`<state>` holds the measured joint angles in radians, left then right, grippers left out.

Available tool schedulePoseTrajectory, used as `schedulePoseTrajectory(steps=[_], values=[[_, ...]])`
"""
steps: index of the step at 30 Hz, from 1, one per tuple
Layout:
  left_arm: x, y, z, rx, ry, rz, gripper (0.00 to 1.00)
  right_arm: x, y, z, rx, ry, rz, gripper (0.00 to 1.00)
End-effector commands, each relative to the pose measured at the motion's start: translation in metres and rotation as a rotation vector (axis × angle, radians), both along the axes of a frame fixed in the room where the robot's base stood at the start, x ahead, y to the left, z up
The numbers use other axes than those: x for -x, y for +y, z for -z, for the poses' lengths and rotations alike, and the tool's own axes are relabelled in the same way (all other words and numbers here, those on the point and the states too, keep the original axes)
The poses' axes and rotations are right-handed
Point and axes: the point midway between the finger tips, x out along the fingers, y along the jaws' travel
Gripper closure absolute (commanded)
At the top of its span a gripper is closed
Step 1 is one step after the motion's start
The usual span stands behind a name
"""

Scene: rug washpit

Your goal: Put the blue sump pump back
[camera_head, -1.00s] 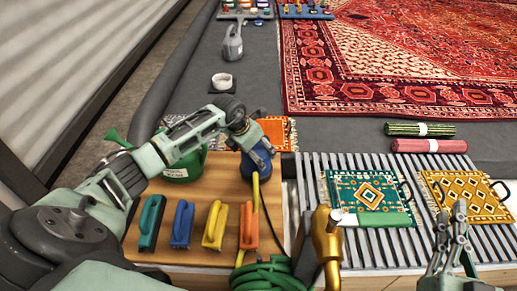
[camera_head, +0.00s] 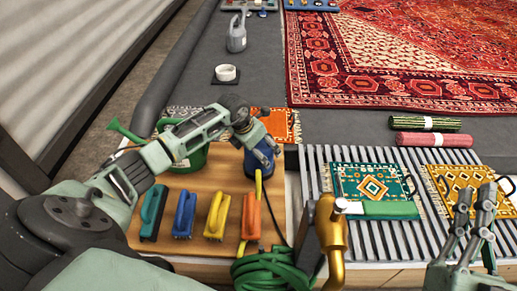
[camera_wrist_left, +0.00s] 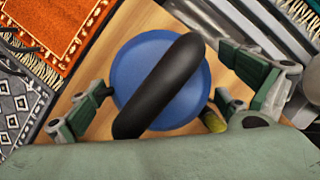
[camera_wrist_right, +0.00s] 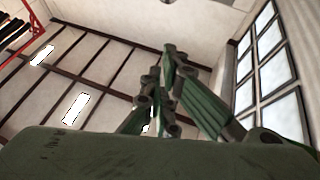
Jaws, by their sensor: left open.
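The blue sump pump (camera_head: 257,164) stands on the wooden board (camera_head: 190,240), beside the green watering can. A yellow hose or cord runs from it toward the front. My left gripper (camera_head: 262,148) is open just above the pump. In the left wrist view, the pump's round blue body (camera_wrist_left: 128,75) and thick black handle (camera_wrist_left: 160,88) lie between the two spread fingers, with no clear grip on it. My right gripper (camera_head: 477,195) is raised over the slatted rack at the right. Its fingers show close together against the ceiling in the right wrist view (camera_wrist_right: 162,65), holding nothing visible.
Several coloured brushes (camera_head: 217,215) stand in a row at the board's front. A green coiled hose (camera_head: 265,270) and brass tap (camera_head: 330,240) are at front centre. Small rugs (camera_head: 372,184) lie on the slatted rack (camera_head: 395,240).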

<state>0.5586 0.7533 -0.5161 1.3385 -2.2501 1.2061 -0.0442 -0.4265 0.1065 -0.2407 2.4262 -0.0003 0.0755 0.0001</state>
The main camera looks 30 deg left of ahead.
Motion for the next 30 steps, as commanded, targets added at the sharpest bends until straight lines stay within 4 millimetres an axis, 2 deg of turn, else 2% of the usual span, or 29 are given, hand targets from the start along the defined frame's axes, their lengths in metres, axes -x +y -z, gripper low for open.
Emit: schedulePoseTrajectory(steps=[8,11,17,21,30], values=[[0.000,0.000,-0.002,0.000,0.000,0.000,0.03,0.000,0.000,0.000,0.001,0.004,0.000,1.00],[0.002,0.001,-0.007,-0.001,-0.001,0.001,0.03,-0.005,-0.001,0.008,0.015,0.054,0.005,1.00],[0.010,0.003,-0.030,-0.002,-0.003,0.001,0.03,-0.017,-0.003,0.044,0.068,0.245,0.016,1.00],[0.018,0.005,-0.048,-0.002,-0.001,0.000,0.03,-0.021,-0.006,0.077,0.112,0.409,0.025,1.00],[0.035,0.009,-0.090,-0.002,-0.001,0.000,0.03,-0.008,-0.019,0.146,0.195,0.742,0.045,1.00]])
